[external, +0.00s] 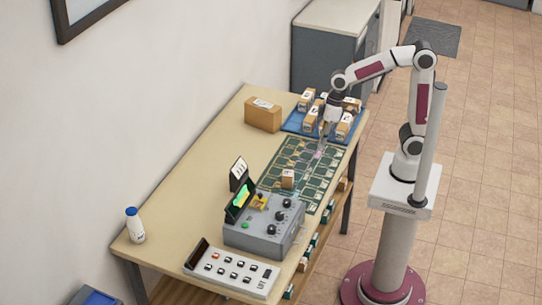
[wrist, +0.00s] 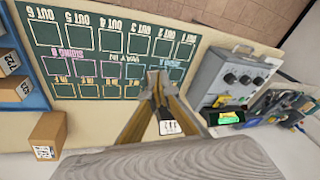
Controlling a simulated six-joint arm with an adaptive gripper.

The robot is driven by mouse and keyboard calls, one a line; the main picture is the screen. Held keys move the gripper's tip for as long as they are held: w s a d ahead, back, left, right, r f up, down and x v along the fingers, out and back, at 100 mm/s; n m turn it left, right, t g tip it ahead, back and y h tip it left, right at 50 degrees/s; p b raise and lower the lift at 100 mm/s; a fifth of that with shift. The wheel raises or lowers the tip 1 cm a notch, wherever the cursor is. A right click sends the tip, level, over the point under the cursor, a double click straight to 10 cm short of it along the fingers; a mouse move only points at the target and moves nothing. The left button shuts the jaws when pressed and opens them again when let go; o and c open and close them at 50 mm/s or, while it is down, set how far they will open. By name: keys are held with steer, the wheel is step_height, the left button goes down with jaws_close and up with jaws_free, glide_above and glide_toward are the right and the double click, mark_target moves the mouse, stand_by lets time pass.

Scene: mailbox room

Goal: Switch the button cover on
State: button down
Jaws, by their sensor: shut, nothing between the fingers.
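A grey control box (external: 265,228) with dark knobs stands on the table. A small yellow part (external: 260,201), which looks like the button cover, sits on its top near the green screen (external: 240,199); whether it is raised or lowered is too small to tell. A green button (external: 244,225) is on the box's front left. In the wrist view the control box (wrist: 232,76) is at the right, with the green screen (wrist: 228,118) below it. My gripper (external: 321,146) is shut and empty above the far part of the green mat, well away from the box; its fingers (wrist: 158,78) meet in the wrist view.
The green marked mat (external: 325,165) holds one small carton (external: 288,178). A blue tray (external: 294,123) with several cartons and a larger brown box (external: 262,114) are at the back. A white button panel (external: 232,272) and a bottle (external: 134,225) are near the front.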

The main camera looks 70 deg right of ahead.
steer(key=w+a+f+n+g+y, duration=0.1)
steer(key=w+a+f+n+y, duration=0.2)
steer(key=a, duration=0.7)
steer(key=w+a+n, duration=0.3)
steer(key=w+a, duration=0.3)
steer(key=a, duration=0.4)
steer(key=n+y, duration=0.2)
glide_toward(260, 194)
steer(key=s+a+f, duration=0.1)
steer(key=s, duration=0.1)
steer(key=shift+w+a+r+n+t+y, duration=0.15)
steer(key=shift+w+a+r+n, duration=0.15)
steer(key=shift+a+r+n, duration=0.25)
steer(key=shift+w+a+r+n+t+y, duration=0.1)
steer(key=shift+w+a+r+n+t, duration=0.2)
steer(key=shift+r+n, duration=0.35)
steer(key=shift+w+a+r+n+t+y, duration=0.1)
steer(key=shift+w+a+r+n, duration=0.2)
steer(key=shift+a+r+n, duration=0.25)
steer(key=x, duration=0.9)
steer(key=shift+a+f, duration=0.15)
steer(key=shift+f, duration=0.2)
steer(key=shift+s+d+f, duration=0.15)
steer(key=shift+d+f, duration=0.05)
steer(key=shift+d, duration=0.7)
steer(key=shift+s+d+f, duration=0.1)
steer(key=shift+d+f, duration=0.15)
steer(key=shift+d, duration=0.7)
